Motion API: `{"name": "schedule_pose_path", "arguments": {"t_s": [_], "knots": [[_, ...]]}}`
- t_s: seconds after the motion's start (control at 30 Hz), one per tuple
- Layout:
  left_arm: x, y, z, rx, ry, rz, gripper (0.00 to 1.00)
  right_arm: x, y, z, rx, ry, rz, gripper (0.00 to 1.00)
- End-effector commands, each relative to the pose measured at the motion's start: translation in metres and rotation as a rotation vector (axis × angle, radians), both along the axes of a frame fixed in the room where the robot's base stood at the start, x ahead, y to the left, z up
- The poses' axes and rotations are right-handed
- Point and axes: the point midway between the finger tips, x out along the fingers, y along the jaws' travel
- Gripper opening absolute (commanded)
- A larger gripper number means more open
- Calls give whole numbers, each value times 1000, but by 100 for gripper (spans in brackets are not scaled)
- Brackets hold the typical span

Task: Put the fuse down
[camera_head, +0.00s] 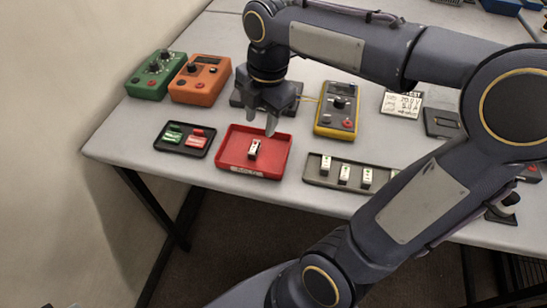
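A small white fuse (254,149) with dark markings is in the red tray (225,158) at the middle of the table. My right gripper (261,122) hangs over the back of the red tray, fingers pointing down. Its two fingers are apart with nothing visible between them. The fuse shows just in front of and below the fingertips, apart from them in the picture. Similar white fuses (344,174) sit in a long grey tray (314,182) to the right. My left gripper is not seen.
A small black tray (160,146) with green and red pieces is left of the red tray. Green (157,74) and orange (200,80) meters stand behind it. A yellow meter (338,110) and a label card (402,103) are to the right. My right arm covers much of the right side.

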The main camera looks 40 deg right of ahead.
Motion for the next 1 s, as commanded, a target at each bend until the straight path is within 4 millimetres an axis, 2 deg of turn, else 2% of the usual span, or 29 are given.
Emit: {"name": "schedule_pose_path", "arguments": {"t_s": [0.03, 0.1, 0.3, 0.4, 0.5, 0.67, 1.0], "knots": [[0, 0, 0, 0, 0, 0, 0, -19, 0, -1, 48, -21, -177, 40], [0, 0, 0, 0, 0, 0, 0, -43, 4, -8, 138, -36, -462, 40], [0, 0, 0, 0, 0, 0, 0, -97, 22, -32, 436, -4, -1230, 40], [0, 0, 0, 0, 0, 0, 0, -114, 30, -44, 567, 43, -1515, 40], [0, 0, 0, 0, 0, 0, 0, -123, 37, -53, 661, 88, -1706, 40], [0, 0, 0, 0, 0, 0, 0, -129, 41, -59, 722, 126, -1831, 40], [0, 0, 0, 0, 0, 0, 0, -129, 41, -59, 722, 128, -1835, 40]]}}
